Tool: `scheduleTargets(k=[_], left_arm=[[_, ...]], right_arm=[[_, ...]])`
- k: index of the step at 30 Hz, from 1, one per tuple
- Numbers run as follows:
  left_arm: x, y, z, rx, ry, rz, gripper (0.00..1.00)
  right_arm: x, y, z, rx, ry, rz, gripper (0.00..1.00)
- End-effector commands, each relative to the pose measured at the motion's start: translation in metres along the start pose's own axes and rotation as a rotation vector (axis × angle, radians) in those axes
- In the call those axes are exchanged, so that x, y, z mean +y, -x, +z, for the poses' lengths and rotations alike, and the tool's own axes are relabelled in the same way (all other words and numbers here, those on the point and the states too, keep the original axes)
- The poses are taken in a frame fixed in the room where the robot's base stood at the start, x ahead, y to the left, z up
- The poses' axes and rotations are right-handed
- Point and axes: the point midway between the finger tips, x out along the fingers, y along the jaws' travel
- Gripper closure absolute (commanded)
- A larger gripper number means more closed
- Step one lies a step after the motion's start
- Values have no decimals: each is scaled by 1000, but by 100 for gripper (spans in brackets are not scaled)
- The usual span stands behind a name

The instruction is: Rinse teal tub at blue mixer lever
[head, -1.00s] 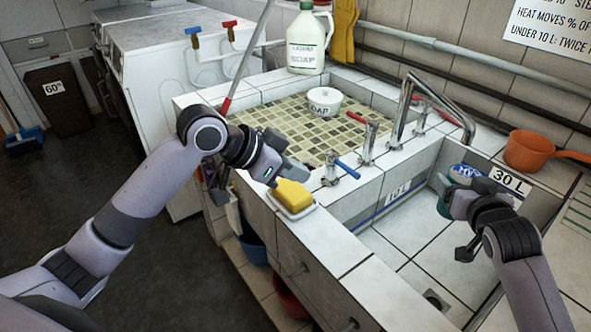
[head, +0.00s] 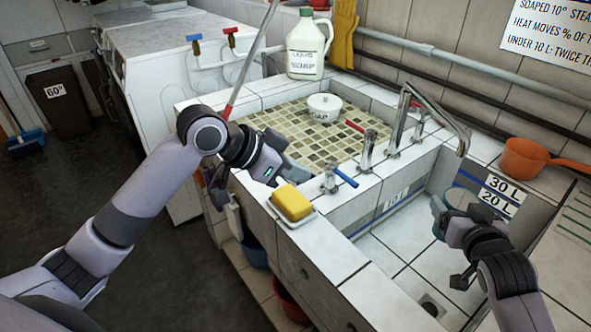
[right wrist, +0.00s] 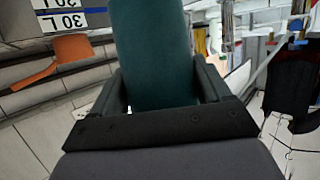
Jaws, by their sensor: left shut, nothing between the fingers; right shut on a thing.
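The teal tub (right wrist: 150,50) fills the upper middle of the right wrist view, between the fingers of my right gripper (right wrist: 160,95). In the head view my right gripper (head: 447,222) is over the right sink basin and hides most of the tub. The blue mixer lever (head: 345,177) sits on a chrome tap on the tiled ledge between the two basins, left of the right gripper. My left gripper (head: 295,174) is shut and empty, close to the left of the blue lever and behind the yellow sponge.
The yellow sponge (head: 292,201) lies on a white dish on the front ledge. A red-levered tap (head: 366,146) and a tall spout (head: 436,108) stand behind. A soap bowl (head: 324,107), soap jug (head: 307,48) and orange dipper (head: 524,158) are further back. The right basin's white floor (head: 395,240) looks bare.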

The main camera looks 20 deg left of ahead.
Motion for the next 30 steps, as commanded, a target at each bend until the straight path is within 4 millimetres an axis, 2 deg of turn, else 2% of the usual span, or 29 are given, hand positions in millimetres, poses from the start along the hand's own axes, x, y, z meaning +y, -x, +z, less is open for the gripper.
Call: scheduleTargets(k=[18,30], left_arm=[[0,15,-17,0,0,0,100],[0,16,-18,0,0,0,100]], right_arm=[[-7,35,7,4,-1,0,58],[-8,38,9,6,-1,0,58]])
